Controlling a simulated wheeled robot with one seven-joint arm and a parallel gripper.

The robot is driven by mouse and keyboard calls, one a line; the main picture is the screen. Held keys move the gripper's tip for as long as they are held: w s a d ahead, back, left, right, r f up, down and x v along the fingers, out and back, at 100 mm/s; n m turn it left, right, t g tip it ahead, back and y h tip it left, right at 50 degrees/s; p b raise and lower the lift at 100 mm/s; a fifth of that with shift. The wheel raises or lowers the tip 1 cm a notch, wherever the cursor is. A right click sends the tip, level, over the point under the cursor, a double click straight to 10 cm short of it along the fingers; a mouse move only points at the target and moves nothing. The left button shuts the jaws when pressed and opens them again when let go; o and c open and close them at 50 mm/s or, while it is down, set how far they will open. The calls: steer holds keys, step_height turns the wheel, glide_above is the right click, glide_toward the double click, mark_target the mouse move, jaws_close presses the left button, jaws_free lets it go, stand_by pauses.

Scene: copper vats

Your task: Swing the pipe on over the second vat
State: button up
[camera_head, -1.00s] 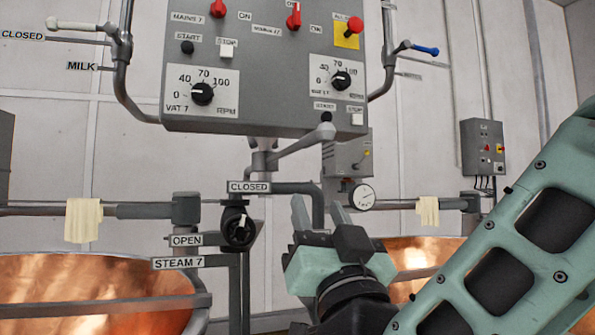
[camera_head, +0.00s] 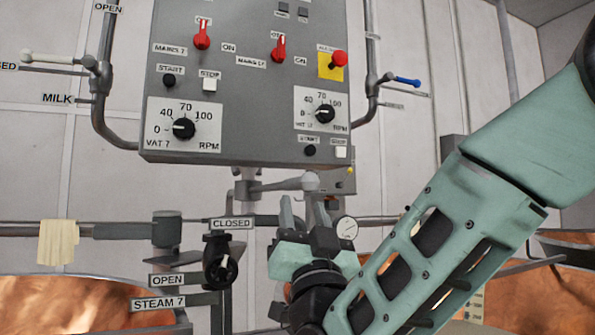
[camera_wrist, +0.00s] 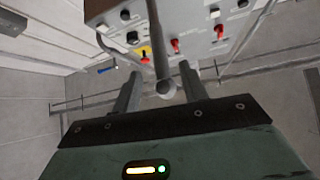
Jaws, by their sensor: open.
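A grey bar with a ball end (camera_head: 310,181) reaches right from the column below the control panel. I take it for the pipe's swing handle; no spout can be made out. My gripper (camera_head: 303,202) is open, its fingers pointing up just below the ball in the head view. In the wrist view the ball (camera_wrist: 166,88) shows between the two fingers, with no clear contact. One copper vat (camera_head: 60,297) is at lower left. Another copper vat (camera_head: 528,287) is at lower right, partly hidden behind my arm.
The grey control panel (camera_head: 245,75) with knobs and red switches hangs just above the ball. A steam valve (camera_head: 219,262) labelled STEAM 7 stands left of my gripper, and a round gauge (camera_head: 347,229) right of it.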

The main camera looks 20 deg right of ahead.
mark_target(298, 184)
steer(key=p+x, duration=0.1)
steer(key=x, duration=0.6)
steer(key=shift+w+r, duration=0.1)
steer(key=shift+w, duration=0.1)
jaws_close()
